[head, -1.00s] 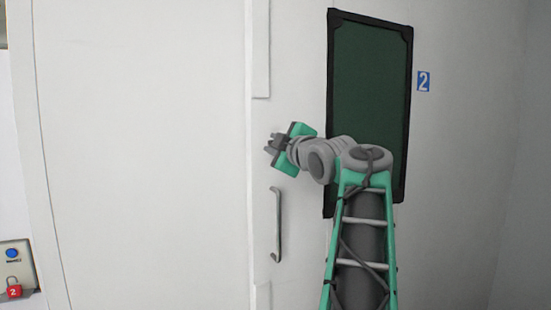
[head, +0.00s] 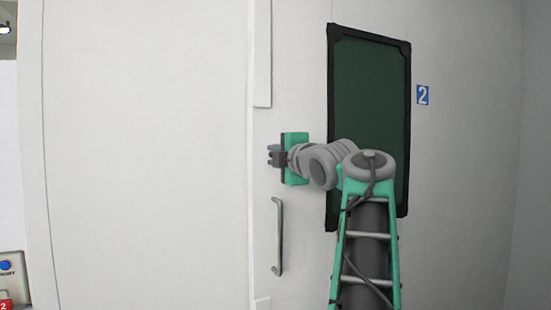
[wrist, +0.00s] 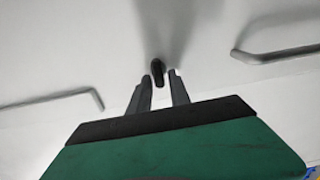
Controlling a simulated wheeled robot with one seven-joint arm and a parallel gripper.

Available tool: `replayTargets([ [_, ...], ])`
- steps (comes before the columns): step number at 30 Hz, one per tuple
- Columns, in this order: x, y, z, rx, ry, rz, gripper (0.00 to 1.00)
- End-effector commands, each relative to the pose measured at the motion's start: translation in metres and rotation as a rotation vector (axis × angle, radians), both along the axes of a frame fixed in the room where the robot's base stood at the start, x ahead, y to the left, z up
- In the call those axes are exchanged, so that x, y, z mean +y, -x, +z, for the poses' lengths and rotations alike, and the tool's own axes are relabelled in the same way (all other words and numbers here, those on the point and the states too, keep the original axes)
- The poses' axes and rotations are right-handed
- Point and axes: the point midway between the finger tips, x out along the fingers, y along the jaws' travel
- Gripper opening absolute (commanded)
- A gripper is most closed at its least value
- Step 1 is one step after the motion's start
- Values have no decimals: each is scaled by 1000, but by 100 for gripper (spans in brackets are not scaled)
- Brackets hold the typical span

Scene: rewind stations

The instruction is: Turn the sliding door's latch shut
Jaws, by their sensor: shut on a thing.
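The sliding door (head: 150,150) is a large white panel with a grey vertical bar handle (head: 278,238). My gripper (head: 270,156), with a green body and grey fingers, is at the door's edge strip, just above the handle. In the wrist view, the small dark latch (wrist: 157,72) stands out from the white surface at the fingertips (wrist: 160,84), between the two fingers. My gripper is shut on it. In the head view the gripper hides the latch, so its turn angle cannot be read there.
A control box with a blue button (head: 5,266) and a red tag stands at lower left.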

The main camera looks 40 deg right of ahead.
Motion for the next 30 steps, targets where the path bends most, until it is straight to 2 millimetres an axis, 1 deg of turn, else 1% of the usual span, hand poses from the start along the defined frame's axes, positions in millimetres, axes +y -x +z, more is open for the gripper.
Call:
replayTargets([
  [9,0,0,-1,1,-1,0,0],
  [10,0,0,-1,1,-1,0,26],
  [13,0,0,-1,1,-1,0,34],
  [20,0,0,0,0,-1,0,35],
  [22,0,4,0,0,0,-2,35],
  [26,6,25,0,-2,2,-4,35],
  [30,14,53,-1,-1,1,-6,35],
])
